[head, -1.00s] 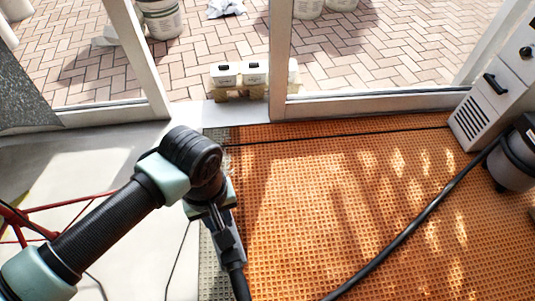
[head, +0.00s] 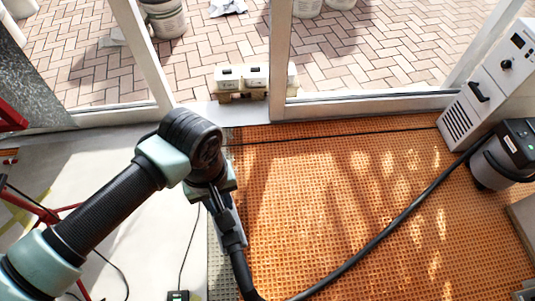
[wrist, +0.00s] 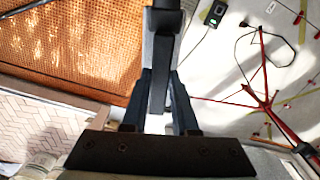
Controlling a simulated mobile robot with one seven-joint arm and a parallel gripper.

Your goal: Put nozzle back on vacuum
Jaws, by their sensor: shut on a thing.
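My gripper (head: 222,200) is over the left edge of the orange mat and points down. It is shut on the black nozzle (head: 235,243), which hangs downward from it. In the wrist view the nozzle (wrist: 158,85) stands between the two fingers (wrist: 158,100). The black hose (head: 385,238) runs from the nozzle's lower end across the mat to the vacuum. The vacuum (head: 497,168), a grey drum with a dark top and a small green light, stands at the right edge, well apart from my gripper. Its holder for the nozzle cannot be made out.
The orange waffle mat (head: 310,200) is mostly open floor. A white machine (head: 487,85) stands behind the vacuum. Red metal legs (head: 40,212) and thin cables lie at the left. Window frames (head: 350,105) bound the back, with white containers (head: 242,78) outside.

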